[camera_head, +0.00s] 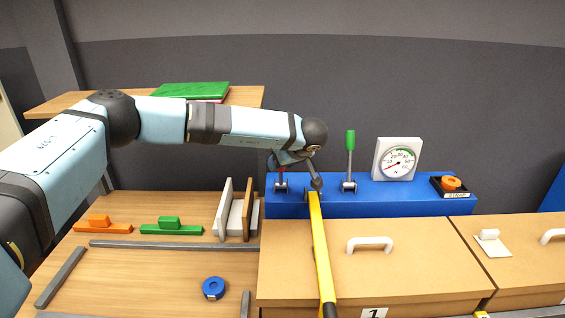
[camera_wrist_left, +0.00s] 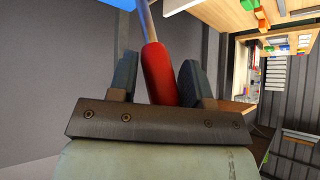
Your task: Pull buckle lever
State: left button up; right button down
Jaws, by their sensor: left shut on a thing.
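A red-handled lever (camera_wrist_left: 158,72) on a metal rod stands between the fingers of my left gripper (camera_wrist_left: 157,82) in the wrist view, and the gripper is shut on its red handle. In the head view, my left gripper (camera_head: 297,158) is at the left end of a blue block (camera_head: 375,202), and it hides most of the red lever, leaving its metal base (camera_head: 281,187) in view. A green-handled lever (camera_head: 350,150) stands upright further right on the same block. My right gripper is not in view.
A yellow bar (camera_head: 320,250) runs from the block towards the front, over the wooden drawer top. A dial gauge (camera_head: 397,159) and an orange button (camera_head: 451,183) sit further right. A blue tape roll (camera_head: 213,288) and orange (camera_head: 102,225) and green (camera_head: 170,227) pieces lie left.

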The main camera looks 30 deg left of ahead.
pick_arm(q)
jog(key=shift+s+f, duration=0.4)
jog(key=o, duration=1)
jog(key=shift+o, duration=0.5)
jog(key=shift+a+r, duration=0.1)
jog(key=shift+a, duration=0.05)
jog(key=shift+r, duration=0.1)
jog(key=shift+d+r, duration=0.2)
jog(key=shift+d, duration=0.1)
jog(key=b+v, duration=0.2)
jog(key=v, duration=1.1)
